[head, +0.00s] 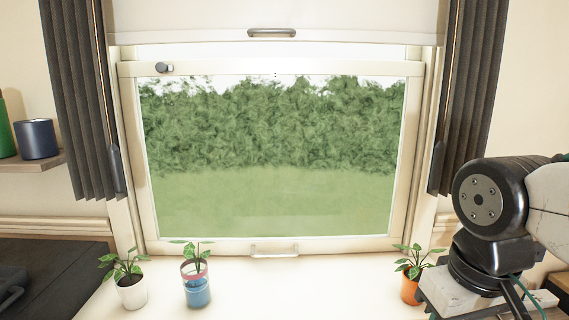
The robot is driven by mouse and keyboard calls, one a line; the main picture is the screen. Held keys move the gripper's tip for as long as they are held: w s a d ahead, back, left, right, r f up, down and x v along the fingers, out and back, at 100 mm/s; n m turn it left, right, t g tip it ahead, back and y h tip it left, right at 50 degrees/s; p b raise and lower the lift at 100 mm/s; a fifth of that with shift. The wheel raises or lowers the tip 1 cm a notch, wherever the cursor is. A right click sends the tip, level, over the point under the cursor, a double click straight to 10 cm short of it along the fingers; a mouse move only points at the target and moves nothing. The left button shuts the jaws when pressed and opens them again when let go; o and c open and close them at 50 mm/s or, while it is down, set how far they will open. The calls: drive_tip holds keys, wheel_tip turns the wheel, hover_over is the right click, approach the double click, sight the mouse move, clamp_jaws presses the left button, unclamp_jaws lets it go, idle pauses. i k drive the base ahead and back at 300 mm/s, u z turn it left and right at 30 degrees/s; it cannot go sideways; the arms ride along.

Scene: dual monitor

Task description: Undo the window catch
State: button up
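The window (270,245) has a pale frame and looks out on a green hedge and lawn. A small grey catch with a round dark knob (164,68) sits at the left of the sash's top rail. A pale pull handle (274,251) is on the bottom rail. The sash looks down on the sill. The wrist end of my arm is at the lower right, far from the catch. Its fingertips are outside the picture, so I cannot see whether my gripper is open or holding anything.
A blind (190,20) with a grey handle (271,33) hangs above. Dark curtains (80,100) flank the window. Potted plants in white (131,291), blue (197,291) and orange (409,290) pots stand on the sill. A dark mug (37,138) is on the left shelf.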

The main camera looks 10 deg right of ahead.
sight(161, 66)
drive_tip(key=u, duration=0.05)
drive_tip(key=k, duration=0.55)
drive_tip(key=u, duration=0.1)
drive_tip(key=i, duration=0.75)
drive_tip(key=u, duration=0.8)
drive_tip(key=i, duration=0.5)
drive_tip(key=u, duration=0.3)
